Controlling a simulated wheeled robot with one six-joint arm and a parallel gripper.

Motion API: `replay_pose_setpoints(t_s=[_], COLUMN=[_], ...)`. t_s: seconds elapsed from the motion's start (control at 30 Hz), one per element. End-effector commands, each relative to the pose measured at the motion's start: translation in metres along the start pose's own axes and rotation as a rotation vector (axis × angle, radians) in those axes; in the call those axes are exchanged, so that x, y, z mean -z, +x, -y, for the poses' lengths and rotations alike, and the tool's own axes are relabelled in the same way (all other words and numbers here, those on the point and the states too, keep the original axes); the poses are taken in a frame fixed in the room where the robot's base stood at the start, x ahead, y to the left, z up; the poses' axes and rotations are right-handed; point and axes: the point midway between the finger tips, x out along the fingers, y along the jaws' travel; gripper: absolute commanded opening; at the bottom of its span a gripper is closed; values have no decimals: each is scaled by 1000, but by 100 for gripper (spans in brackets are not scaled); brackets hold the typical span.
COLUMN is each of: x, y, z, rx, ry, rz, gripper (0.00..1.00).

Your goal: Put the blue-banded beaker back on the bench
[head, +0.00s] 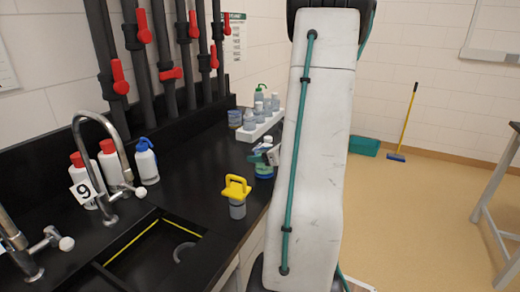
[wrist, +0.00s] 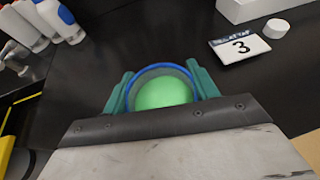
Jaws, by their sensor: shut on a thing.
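The blue-banded beaker shows in the wrist view as a round blue rim (wrist: 192,76) around green contents. My gripper (wrist: 163,92) has its teal fingers on either side of the rim, shut on it. In the head view the beaker (head: 264,173) is small, near the right edge of the black bench (head: 185,175), with my gripper (head: 264,154) at its upper part. My pale arm hides what lies to its right. I cannot tell whether the beaker's base touches the bench.
A grey container with a yellow handle (head: 237,190) stands nearer on the bench. A white rack of bottles (head: 260,127) stands farther back. A sink, curved taps and several wash bottles are at left. A "3" card (wrist: 240,46) lies on the bench beyond the beaker.

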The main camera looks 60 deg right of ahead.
Motion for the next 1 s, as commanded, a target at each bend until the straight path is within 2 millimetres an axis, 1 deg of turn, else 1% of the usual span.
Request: replay_pose_setpoints(t_s=[0.37,0.4,0.43,0.47,0.7,0.8,0.87,0.97,1.0], x=[2,2,2,2,2,-2,-1,-1,-1], y=[1,1,1,1,1,-1,-8,-25,-34], z=[0,0,0,0,0,0,1,1,1], rx=[-1,0,0,0,0,1,3,5,5], ry=[0,0,-1,-1,-1,-2,-1,-1,0], rz=[1,1,1,0,1,1,1,1,1], gripper=[25,70,78,80,80,80,80,80,80])
